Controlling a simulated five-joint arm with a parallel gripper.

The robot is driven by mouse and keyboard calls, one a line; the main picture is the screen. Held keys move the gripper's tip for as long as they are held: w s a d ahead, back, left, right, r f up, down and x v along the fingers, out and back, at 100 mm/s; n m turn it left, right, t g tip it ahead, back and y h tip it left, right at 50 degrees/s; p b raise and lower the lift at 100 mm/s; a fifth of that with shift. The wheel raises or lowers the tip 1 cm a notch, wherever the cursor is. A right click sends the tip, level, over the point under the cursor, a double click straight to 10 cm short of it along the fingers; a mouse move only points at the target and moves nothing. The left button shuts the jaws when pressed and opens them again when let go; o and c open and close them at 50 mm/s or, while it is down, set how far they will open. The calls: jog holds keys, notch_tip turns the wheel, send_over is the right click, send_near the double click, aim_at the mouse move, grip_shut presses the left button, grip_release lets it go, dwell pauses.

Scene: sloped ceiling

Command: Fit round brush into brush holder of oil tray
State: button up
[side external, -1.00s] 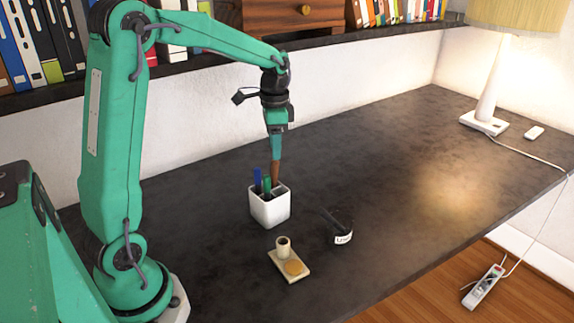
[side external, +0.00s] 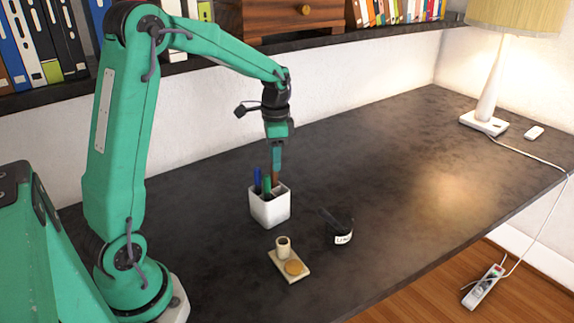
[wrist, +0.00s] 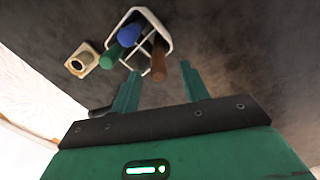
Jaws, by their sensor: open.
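A brown-handled stick (wrist: 158,62), probably the round brush, stands in a white square holder (side external: 269,208) with compartments. A blue one (wrist: 130,33) and a green one (wrist: 112,55) stand beside it. My gripper (side external: 277,172) is open above the holder, fingers pointing down at the brown handle. In the wrist view the handle's top shows between the two fingertips (wrist: 161,70), with gaps on both sides; contact cannot be seen. The oil tray (side external: 289,277) is a small beige plate in front of the holder, with an upright hollow cylinder (side external: 283,247) and a round orange-tan disc (side external: 294,267).
A black jar with a white label (side external: 340,231) stands right of the oil tray, a dark rod leaning from it. A lamp (side external: 487,110) stands at the far right. The dark table (side external: 400,170) is clear between them. A shelf of binders runs along the back wall.

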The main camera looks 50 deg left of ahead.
aim_at(273, 185)
jog(key=shift+s+d+f, duration=0.1)
jog(key=shift+s+f, duration=0.05)
jog(key=shift+f, duration=2.25)
jog(key=shift+c, duration=0.3)
grip_shut()
